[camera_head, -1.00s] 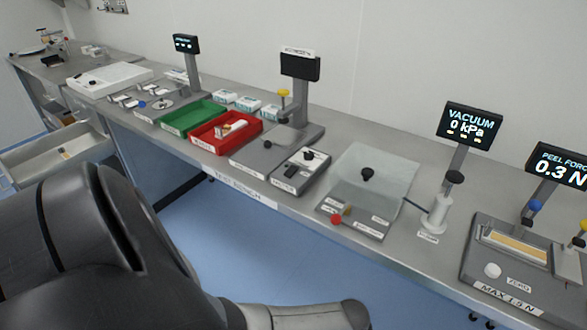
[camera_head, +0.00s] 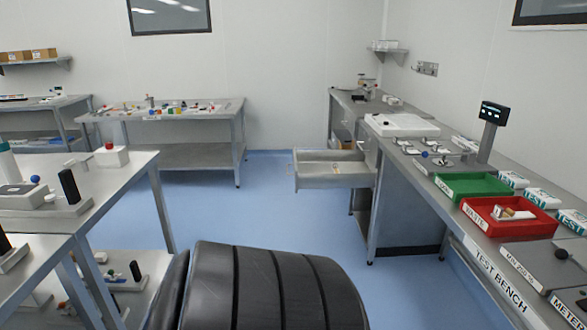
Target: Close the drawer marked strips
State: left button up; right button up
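A grey drawer (camera_head: 335,181) stands pulled out from the right-hand bench, reaching left over the blue floor. Its handle is at its left end. No marking on it is readable from here, so I cannot tell whether it is the one marked strips. A small brownish item seems to lie inside. Neither of my grippers shows; only a dark part of my own arm fills the bottom middle, well short of the drawer.
The test bench (camera_head: 480,232) runs along the right with a green tray (camera_head: 474,187) and a red tray (camera_head: 508,218). Metal tables (camera_head: 155,180) stand at the left and back. Blue floor (camera_head: 270,215) between them is clear.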

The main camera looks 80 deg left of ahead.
aim_at(312, 169)
jog(key=j+u, duration=0.25)
jog(key=u, duration=0.2)
jog(key=j+u, duration=0.25)
jog(key=u, duration=0.15)
jog(key=j+u, duration=0.25)
jog(key=u, duration=0.2)
jog(key=i+j+u, duration=0.1)
jog(key=j+u, duration=0.15)
jog(key=u, duration=0.15)
